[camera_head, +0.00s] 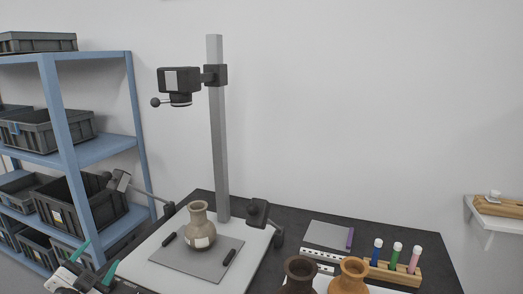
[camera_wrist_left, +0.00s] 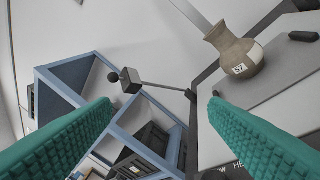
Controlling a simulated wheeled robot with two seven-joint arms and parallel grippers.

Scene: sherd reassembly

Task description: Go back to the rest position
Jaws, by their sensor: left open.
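My left gripper (camera_head: 94,262) is at the lower left of the head view, left of the white copy-stand board. Its two teal fingers stand apart with nothing between them. In the left wrist view the open fingers (camera_wrist_left: 160,115) frame the shelf in the background. A beige jar (camera_head: 200,228) with a white label stands upright on a grey plate (camera_head: 205,258), apart from the gripper. The jar also shows at the upper right of the left wrist view (camera_wrist_left: 236,52), its label reading what looks like 57. My right gripper is not in view.
A camera stand column (camera_head: 217,150) rises behind the jar, with lamps on either side (camera_head: 120,181) (camera_head: 258,212). A dark brown pot (camera_head: 299,275), an orange pot (camera_head: 349,275) and a wooden rack of tubes (camera_head: 400,270) stand at right. A blue shelf (camera_head: 100,152) with grey crates is at left.

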